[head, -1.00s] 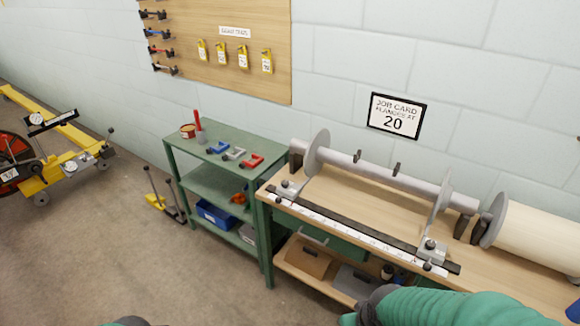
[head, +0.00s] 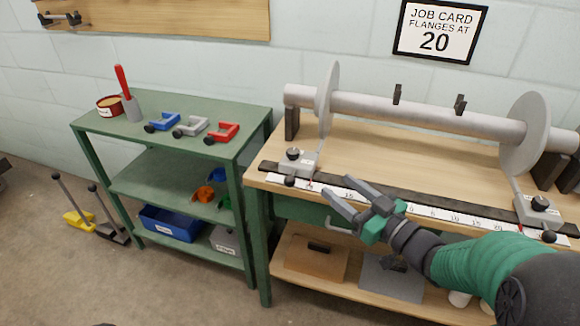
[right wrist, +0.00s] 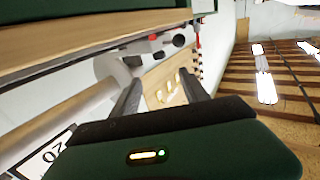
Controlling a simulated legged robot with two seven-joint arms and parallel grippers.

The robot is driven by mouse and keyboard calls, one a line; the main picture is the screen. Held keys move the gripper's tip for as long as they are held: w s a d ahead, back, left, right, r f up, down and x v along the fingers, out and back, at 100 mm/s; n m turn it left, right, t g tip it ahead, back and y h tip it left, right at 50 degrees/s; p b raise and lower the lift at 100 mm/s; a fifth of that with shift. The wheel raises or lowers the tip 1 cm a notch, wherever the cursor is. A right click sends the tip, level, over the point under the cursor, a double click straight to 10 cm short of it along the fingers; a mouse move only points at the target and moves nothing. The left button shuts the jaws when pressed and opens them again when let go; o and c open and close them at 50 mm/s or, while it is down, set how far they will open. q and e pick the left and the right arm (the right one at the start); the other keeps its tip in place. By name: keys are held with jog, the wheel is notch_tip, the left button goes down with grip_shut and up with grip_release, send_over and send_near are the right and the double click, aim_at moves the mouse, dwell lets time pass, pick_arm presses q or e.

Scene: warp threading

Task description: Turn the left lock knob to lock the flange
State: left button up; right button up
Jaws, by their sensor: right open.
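The left flange (head: 328,92) is a grey disc on the metal shaft, above a grey carriage (head: 300,168) on the black rail. The carriage bears a black knob (head: 293,154) on top, and another black knob (head: 290,181) shows at its front. My right gripper (head: 335,186) is open and empty, fingers pointing left, just right of the front knob and apart from it. In the right wrist view, a dark knob (right wrist: 179,40) shows beyond the open fingers (right wrist: 162,85). My left gripper is out of view.
A white scale (head: 350,192) runs along the bench front. The right flange (head: 526,132) and its carriage (head: 538,208) stand farther right. A green shelf cart (head: 180,118) with clamps and tools stands left. A job card (head: 440,30) reads 20.

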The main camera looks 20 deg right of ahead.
aim_at(297, 155)
jog(key=b+x, duration=0.4)
jog(key=x, duration=1.1)
jog(key=shift+w+a+r, duration=0.1)
jog(key=shift+w, duration=0.35)
grip_shut()
